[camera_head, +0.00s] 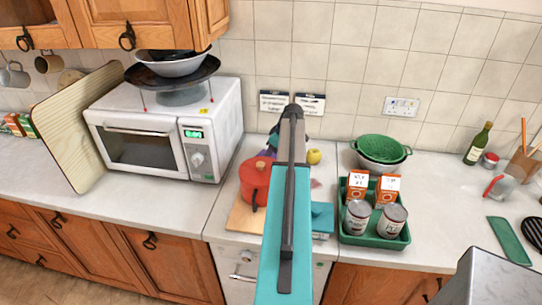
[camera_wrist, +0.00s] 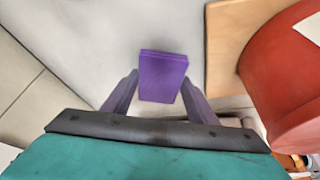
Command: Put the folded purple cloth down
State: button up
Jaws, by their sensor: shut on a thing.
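The folded purple cloth (camera_wrist: 163,76) shows in the wrist view as a small, flat-sided purple block between the two fingers of my gripper (camera_wrist: 160,84). The fingers are shut on it. Pale grey counter surface lies beyond the cloth; I cannot tell whether the cloth touches it. In the head view, my teal arm covers most of the gripper, and only a bit of purple shows near the wall, behind the red pot (camera_head: 256,177). The pot also shows large at the right of the wrist view (camera_wrist: 285,85).
The pot stands on a wooden board (camera_head: 240,219). A white microwave (camera_head: 137,146) is left of it. A yellow apple (camera_head: 313,157) lies near the wall. A green tray (camera_head: 376,239) with cans and boxes, and a green colander (camera_head: 379,149), are to the right.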

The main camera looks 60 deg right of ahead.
jog(key=shift+f, duration=0.45)
jog(key=shift+f, duration=0.2)
jog(key=o, duration=0.9)
jog(key=shift+r, duration=0.2)
jog(key=shift+b+v, duration=1.8)
jog(key=shift+v, duration=4.25)
